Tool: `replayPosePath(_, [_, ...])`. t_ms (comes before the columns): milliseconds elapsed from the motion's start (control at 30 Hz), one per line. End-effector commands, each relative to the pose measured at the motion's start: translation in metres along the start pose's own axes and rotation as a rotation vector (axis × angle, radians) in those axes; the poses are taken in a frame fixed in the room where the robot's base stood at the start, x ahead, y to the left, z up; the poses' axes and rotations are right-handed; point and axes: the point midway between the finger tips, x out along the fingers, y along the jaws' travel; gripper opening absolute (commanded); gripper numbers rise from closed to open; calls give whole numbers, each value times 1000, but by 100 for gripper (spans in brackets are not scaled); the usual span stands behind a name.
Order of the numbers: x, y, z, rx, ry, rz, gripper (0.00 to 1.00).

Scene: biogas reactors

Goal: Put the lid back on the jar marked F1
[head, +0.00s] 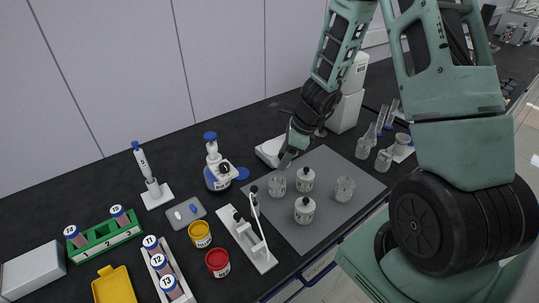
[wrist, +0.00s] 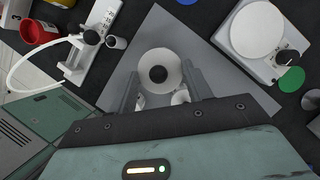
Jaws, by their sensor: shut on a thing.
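My gripper (wrist: 159,82) is shut on a white round lid with a black knob (wrist: 158,74), which sits between the two fingers in the wrist view. In the head view my gripper (head: 287,158) is over the back left part of the grey mat, and the lid is hard to make out there. An open clear glass jar (head: 277,187) stands just below it, and another (head: 344,189) stands to the right. Two whitish jars with black knobs, one behind (head: 305,180) and one in front (head: 304,210), stand between them. I cannot read F1 on any jar.
The grey mat (head: 325,226) has free room at its front. A white stand with a tube (head: 246,236), a red pot (head: 218,262) and a yellow pot (head: 200,234) are to the left. A white balance (wrist: 245,60) is close on the right in the wrist view. Glassware stands back right.

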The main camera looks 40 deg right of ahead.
Motion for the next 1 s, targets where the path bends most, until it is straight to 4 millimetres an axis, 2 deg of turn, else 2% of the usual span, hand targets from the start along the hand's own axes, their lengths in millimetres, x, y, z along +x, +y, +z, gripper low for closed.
replayPosePath(267, [3, -2, -7, 7, -1, -3, 29])
replayPosePath(800, [46, -2, -25, 6, -1, -3, 29])
replayPosePath(1000, [56, -2, -29, 6, -1, -3, 29])
